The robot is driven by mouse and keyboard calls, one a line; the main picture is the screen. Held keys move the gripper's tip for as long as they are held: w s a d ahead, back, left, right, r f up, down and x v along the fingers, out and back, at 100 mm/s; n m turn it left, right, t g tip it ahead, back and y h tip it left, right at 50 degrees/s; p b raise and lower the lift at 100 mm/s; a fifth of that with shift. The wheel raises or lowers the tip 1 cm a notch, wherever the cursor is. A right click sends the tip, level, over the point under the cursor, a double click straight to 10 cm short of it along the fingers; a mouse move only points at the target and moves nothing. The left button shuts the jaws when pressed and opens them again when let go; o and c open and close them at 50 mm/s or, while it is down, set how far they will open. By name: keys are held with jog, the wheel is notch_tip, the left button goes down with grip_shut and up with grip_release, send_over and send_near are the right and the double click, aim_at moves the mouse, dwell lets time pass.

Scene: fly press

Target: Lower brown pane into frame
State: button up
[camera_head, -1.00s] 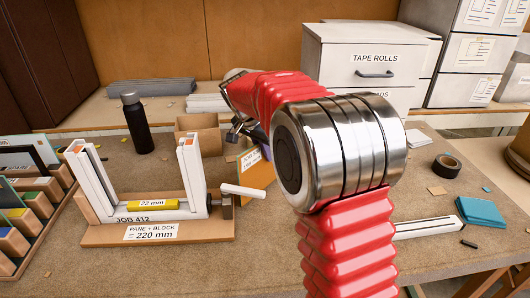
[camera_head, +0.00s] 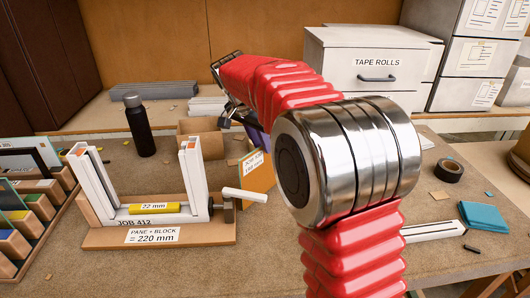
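A white upright frame (camera_head: 104,193), open at the top, stands on a wooden base (camera_head: 205,233) at the left of the bench. A yellow block (camera_head: 155,208) marked 22 mm lies in its bottom, and a clamp with a white handle (camera_head: 245,195) is at its right side. A flat orange-brown panel (camera_head: 258,176) with a paper label stands tilted right of the frame; I cannot tell if it is the brown pane. My gripper (camera_head: 226,118) is above and behind this panel, apart from the frame. Its fingers are small and partly hidden by my red arm, so its opening is unclear.
A rack (camera_head: 40,235) with several coloured panes is at the left edge. A black bottle (camera_head: 139,126) stands behind the frame, near a cardboard box (camera_head: 207,135). A tape roll (camera_head: 447,168) and teal cloths (camera_head: 482,216) lie right. The space above the frame is clear.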

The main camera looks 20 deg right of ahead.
jog(key=v, duration=0.7)
jog(key=shift+r, duration=0.2)
jog(key=shift+s+a, duration=0.1)
dwell(0.3)
jog(key=shift+s, duration=0.2)
jog(key=s+n+t+y, duration=0.15)
jog(key=s+n, duration=0.45)
jog(key=s, duration=1)
jog(key=s+f+n+t+y, duration=0.1)
jog(key=s+f, duration=0.3)
jog(key=s, duration=0.4)
jog(key=s+a+f+n+y, duration=0.1)
jog(key=s+f+n, duration=0.3)
jog(key=s, duration=0.4)
jog(key=shift+s+f+t, duration=0.3)
jog(key=shift+f+t, duration=0.05)
jog(key=shift+f, duration=0.3)
jog(key=shift+o, duration=0.6)
jog(key=shift+s+a, duration=0.1)
jog(key=shift+a, duration=0.05)
